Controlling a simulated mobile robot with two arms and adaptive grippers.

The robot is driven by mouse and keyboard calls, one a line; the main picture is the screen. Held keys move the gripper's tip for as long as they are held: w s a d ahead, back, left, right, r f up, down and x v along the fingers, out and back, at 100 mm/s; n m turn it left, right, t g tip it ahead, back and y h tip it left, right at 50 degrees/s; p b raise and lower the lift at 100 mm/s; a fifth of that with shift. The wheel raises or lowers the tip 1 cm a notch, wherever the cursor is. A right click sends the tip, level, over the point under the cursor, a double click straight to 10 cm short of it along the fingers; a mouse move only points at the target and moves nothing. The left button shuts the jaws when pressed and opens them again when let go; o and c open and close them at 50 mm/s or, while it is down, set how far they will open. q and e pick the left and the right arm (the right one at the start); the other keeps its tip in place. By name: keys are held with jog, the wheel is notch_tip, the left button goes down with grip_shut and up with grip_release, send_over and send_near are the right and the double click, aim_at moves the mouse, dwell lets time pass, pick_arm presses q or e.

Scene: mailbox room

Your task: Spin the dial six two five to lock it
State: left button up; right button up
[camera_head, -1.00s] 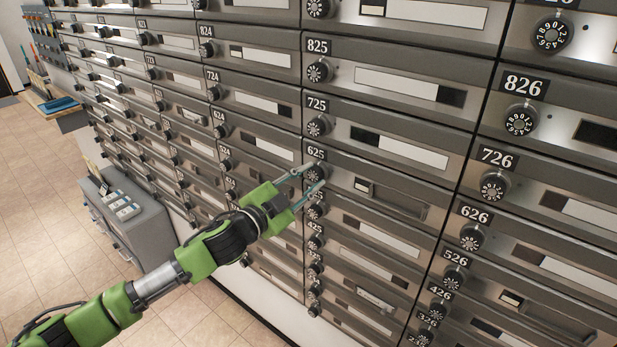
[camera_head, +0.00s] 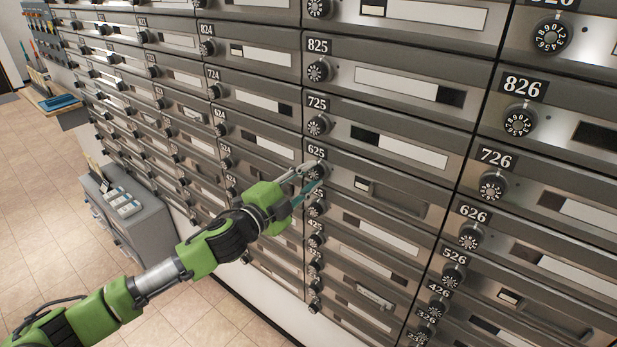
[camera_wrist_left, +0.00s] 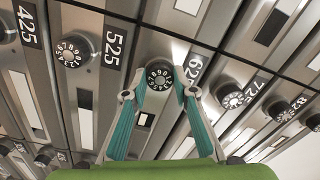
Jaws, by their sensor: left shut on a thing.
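The dial of box 625 (camera_head: 317,171) is a round black knob with white digits, just under its number plate (camera_head: 316,152). My left gripper (camera_head: 312,175) reaches it from the lower left and is shut on it, with one finger on each side. In the left wrist view the dial (camera_wrist_left: 160,74) sits between the two fingertips of the gripper (camera_wrist_left: 160,92), its digits facing the camera. The digit at its mark is too small to read. Box 625's door (camera_head: 400,205) is flush with the wall. My right gripper is not in view.
Similar dials lie close by: 725 (camera_head: 318,125) above and 525 (camera_wrist_left: 72,50) on the other side. The 626 dial (camera_head: 469,236) is to the right. A grey cabinet (camera_head: 145,225) stands on the tiled floor at left, where floor is open.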

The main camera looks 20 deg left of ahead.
pick_arm(q)
jog(key=o, duration=1.1)
jog(key=shift+s, duration=0.1)
jog(key=v, duration=1.2)
jog(key=shift+a, duration=0.1)
